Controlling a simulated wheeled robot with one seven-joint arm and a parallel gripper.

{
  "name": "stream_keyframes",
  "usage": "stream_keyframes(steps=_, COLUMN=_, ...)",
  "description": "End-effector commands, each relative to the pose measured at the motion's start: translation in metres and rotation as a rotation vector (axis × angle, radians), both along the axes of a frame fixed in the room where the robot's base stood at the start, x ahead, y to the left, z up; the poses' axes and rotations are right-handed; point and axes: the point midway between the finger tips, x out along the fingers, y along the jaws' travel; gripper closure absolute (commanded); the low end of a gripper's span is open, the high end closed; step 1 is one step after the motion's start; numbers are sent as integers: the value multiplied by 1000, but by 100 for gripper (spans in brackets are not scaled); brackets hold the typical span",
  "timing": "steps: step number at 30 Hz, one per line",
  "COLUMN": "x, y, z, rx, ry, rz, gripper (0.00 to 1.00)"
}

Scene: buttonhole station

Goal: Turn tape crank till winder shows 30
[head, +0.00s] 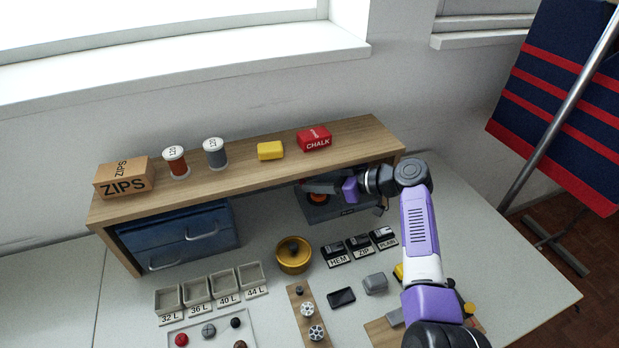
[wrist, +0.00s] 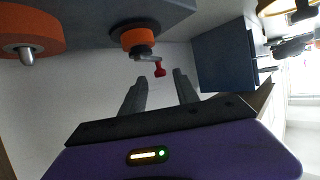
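The tape winder (head: 345,211) is a dark grey unit under the right end of the wooden shelf, with an orange reel (head: 317,198) partly hidden by my gripper (head: 312,187). In the wrist view, which looks upside down, there is a large orange reel (wrist: 28,36) at left and a smaller orange drum (wrist: 138,37). A metal crank arm (wrist: 147,57) by the small drum ends in a red knob (wrist: 160,69). My gripper's open fingers (wrist: 158,80) point towards the knob, which appears just beyond and between the tips. Contact cannot be told. No winder number is readable.
The wooden shelf (head: 232,172) is above my gripper, carrying boxes and spools. A blue drawer unit (head: 180,240) stands under its left end; a blue box shape (wrist: 225,57) flanks the fingers at right. A brass pot (head: 294,256) and labelled presser feet (head: 361,246) stand in front.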

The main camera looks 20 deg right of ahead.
Motion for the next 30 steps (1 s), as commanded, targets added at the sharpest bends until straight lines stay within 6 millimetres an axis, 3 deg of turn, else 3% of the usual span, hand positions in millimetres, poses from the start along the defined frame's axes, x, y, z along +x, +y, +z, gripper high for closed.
stream_keyframes(steps=6, x=13, y=13, z=-3, rx=0, ry=1, rz=0, gripper=63)
stream_keyframes(steps=16, x=15, y=15, z=-5, rx=-1, ry=0, rz=-1, gripper=63)
stream_keyframes(steps=17, x=15, y=15, z=-5, rx=-1, ry=0, rz=-1, gripper=65)
stream_keyframes(steps=22, x=15, y=15, z=-5, rx=-1, ry=0, rz=-1, gripper=99)
stream_keyframes(steps=30, x=15, y=15, z=-5, rx=-1, ry=1, rz=-5, gripper=100)
